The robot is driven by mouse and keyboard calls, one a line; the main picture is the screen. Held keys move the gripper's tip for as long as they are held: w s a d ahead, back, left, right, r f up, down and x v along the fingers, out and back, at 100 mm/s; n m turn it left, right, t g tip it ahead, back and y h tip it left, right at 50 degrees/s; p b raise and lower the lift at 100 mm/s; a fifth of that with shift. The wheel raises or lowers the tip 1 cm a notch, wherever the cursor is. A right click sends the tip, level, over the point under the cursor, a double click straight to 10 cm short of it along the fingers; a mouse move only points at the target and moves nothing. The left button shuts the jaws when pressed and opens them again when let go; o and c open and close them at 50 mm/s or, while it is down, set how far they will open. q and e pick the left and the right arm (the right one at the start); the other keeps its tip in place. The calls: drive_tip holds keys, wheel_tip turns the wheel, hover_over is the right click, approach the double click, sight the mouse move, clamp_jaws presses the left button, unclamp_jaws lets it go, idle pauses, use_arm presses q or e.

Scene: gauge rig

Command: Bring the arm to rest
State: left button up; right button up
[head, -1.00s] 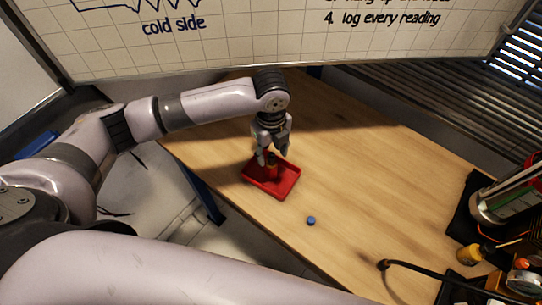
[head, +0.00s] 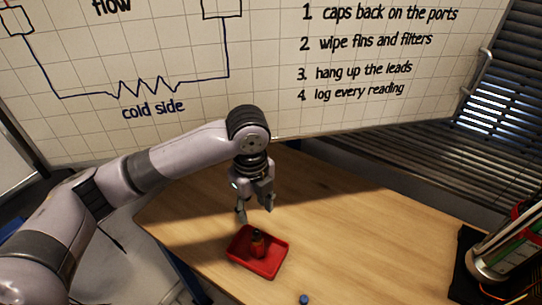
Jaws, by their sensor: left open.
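My left gripper (head: 256,207) hangs open and empty, fingers down, above the far left part of the wooden table. It is above and behind a red tray (head: 272,271) in the picture, apart from it. A small dark and red-orange object (head: 257,242) stands in the tray, clear of the fingers. My left arm comes in from the left and bends down at the wrist. My right gripper is not in view.
The wooden table (head: 345,230) is mostly clear. A small blue cap (head: 303,299) lies near the bottom edge. A cylindrical device (head: 500,250) stands on a dark mat at the right. A whiteboard (head: 270,70) rises behind.

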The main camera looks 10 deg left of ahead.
use_arm(q)
drive_tip(key=s+d+f+n+t+h, duration=0.2)
drive_tip(key=s+d+f+n+h, duration=0.2)
drive_tip(key=s+d+f+n, duration=0.5)
drive_tip(key=s+a+f+n+t+y, duration=0.1)
drive_tip(key=s+a+f+n+y, duration=0.15)
drive_tip(key=s+a+n, duration=0.4)
drive_tip(key=s+a+f+n+y, duration=0.1)
drive_tip(key=s+a+f+n, duration=0.25)
drive_tip(key=a+n, duration=0.55)
wheel_tip(320, 180, down, 25)
drive_tip(key=s+m, duration=0.2)
drive_tip(key=s+a+f+g+b, duration=0.1)
drive_tip(key=s+a+f, duration=0.1)
drive_tip(key=s+f, duration=0.6)
drive_tip(key=s+a+f+g, duration=0.1)
drive_tip(key=s+f, duration=0.7)
drive_tip(key=f, duration=0.1)
drive_tip(key=shift+s+a+f+b, duration=0.2)
drive_tip(key=shift+a+b, duration=0.15)
